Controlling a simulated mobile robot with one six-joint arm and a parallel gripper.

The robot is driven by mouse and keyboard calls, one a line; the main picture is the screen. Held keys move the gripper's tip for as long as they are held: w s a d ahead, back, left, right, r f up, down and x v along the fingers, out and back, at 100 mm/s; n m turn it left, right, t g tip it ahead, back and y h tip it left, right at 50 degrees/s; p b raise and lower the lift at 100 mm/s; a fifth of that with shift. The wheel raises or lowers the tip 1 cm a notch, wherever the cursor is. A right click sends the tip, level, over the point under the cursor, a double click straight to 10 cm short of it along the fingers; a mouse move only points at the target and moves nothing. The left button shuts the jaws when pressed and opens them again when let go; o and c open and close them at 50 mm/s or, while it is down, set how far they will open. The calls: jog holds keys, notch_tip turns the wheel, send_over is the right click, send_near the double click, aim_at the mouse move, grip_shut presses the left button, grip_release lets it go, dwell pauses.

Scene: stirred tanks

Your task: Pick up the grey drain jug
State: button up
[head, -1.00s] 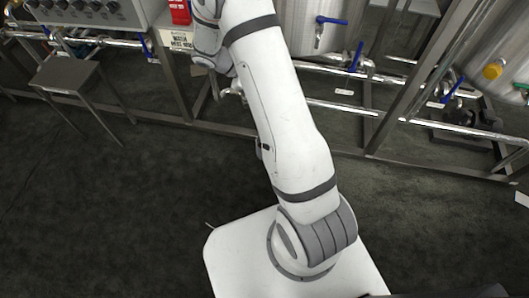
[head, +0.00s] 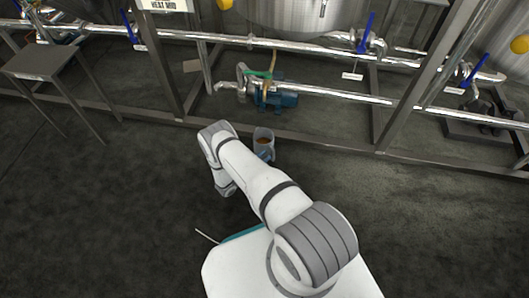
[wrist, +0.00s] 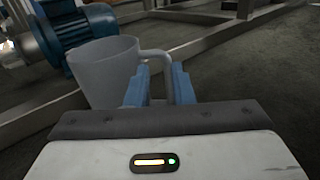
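The grey drain jug (head: 263,145) stands upright on the floor by the frame's lower rail, just beyond my arm in the head view.
A blue pump (head: 280,97) sits behind the jug; it also shows in the wrist view (wrist: 92,32). The steel frame rail (head: 330,144) runs close behind the jug. Pipes with blue valve handles cross above. A small stand (head: 45,60) is at the left. The dark floor in front is clear.

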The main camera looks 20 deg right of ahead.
jog(key=shift+s+f, duration=0.15)
jog(key=shift+f, duration=0.35)
jog(key=shift+s+f, duration=0.15)
jog(key=shift+f, duration=0.35)
jog(key=shift+d+f+n+t, duration=0.15)
jog(key=shift+f+n+t, duration=0.15)
jog(key=shift+t, duration=0.1)
jog(key=b+x, duration=0.1)
jog(key=x, duration=0.1)
jog(key=b+x, duration=0.1)
jog(key=x, duration=0.2)
jog(key=b+x, duration=0.1)
jog(key=x, duration=0.1)
jog(key=shift+s+d+r, duration=0.1)
jog(key=shift+d+r, duration=0.15)
jog(key=shift+r, duration=0.05)
jog(key=shift+c, duration=0.5)
grip_shut()
